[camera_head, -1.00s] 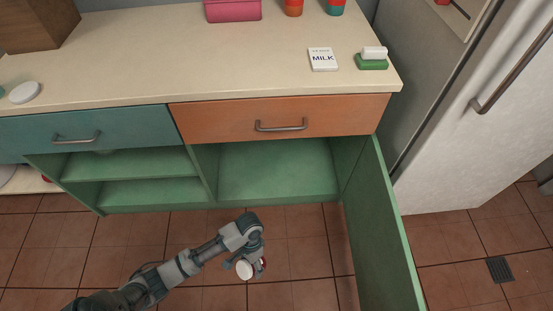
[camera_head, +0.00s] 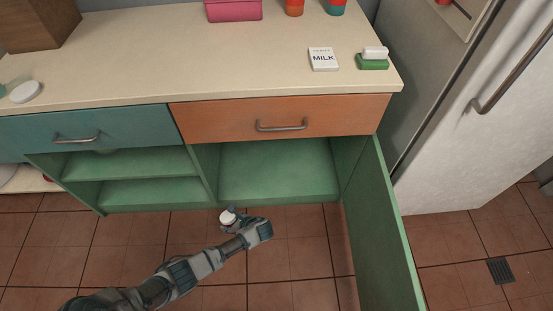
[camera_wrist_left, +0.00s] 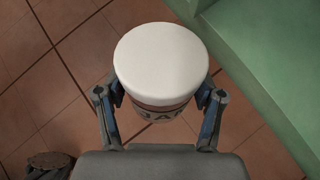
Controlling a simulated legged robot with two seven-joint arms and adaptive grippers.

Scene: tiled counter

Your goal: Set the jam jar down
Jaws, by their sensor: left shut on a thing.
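The jam jar has a round white lid and shows in the head view (camera_head: 228,218) and, from above, in the left wrist view (camera_wrist_left: 161,62). Part of its lettered label shows below the lid in the wrist view. My left gripper (camera_head: 236,222) is shut on the jar, with one finger on each side of it, also seen in the left wrist view (camera_wrist_left: 160,108). The jar is in front of the open green cabinet (camera_head: 278,172), over the tiled floor. The fingers hide part of the jar. My right gripper is not in view.
The green cabinet door (camera_head: 385,235) stands open to the right of my arm. The cabinet's right compartment is empty. A fridge (camera_head: 470,130) stands at the right.

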